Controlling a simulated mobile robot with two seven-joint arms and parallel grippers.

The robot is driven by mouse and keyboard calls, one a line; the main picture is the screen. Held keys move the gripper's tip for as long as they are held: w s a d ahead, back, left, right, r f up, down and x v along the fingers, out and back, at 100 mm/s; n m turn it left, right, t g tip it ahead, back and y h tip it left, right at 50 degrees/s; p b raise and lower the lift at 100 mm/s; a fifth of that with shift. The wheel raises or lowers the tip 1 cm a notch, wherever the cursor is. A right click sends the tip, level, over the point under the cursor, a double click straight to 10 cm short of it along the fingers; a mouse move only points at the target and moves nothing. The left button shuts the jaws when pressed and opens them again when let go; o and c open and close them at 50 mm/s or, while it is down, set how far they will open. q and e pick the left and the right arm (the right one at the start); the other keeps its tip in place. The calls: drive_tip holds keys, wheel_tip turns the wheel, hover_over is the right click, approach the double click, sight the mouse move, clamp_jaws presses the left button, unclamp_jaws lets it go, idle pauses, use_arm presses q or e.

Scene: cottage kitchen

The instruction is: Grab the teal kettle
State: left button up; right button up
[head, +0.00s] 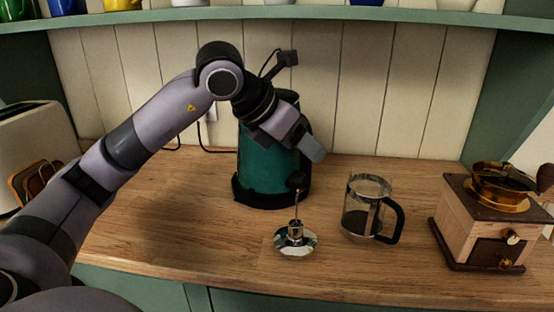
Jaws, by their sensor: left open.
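The teal kettle (262,170) stands upright on the wooden counter against the panelled wall, on a dark base. A cord runs from behind it to the wall socket. My left arm comes in from the left, and my left gripper (314,152) is in front of the kettle's upper right side. The gripper is open with nothing seen between its fingers. The gripper and wrist hide the kettle's top and part of its right side. I cannot tell whether the gripper touches the kettle. My right gripper is not in view.
A press plunger (296,236) with a metal lid stands in front of the kettle. A glass coffee jug (366,208) is right of it, and a wooden grinder (481,232) is farther right. A toaster (36,142) is at left. A shelf (300,13) runs above.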

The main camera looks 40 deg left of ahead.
use_arm(q)
drive_tip(key=shift+x, duration=0.75)
clamp_jaws()
drive_tip(key=shift+r, duration=0.1)
idle(0.8)
drive_tip(key=shift+r, duration=0.15)
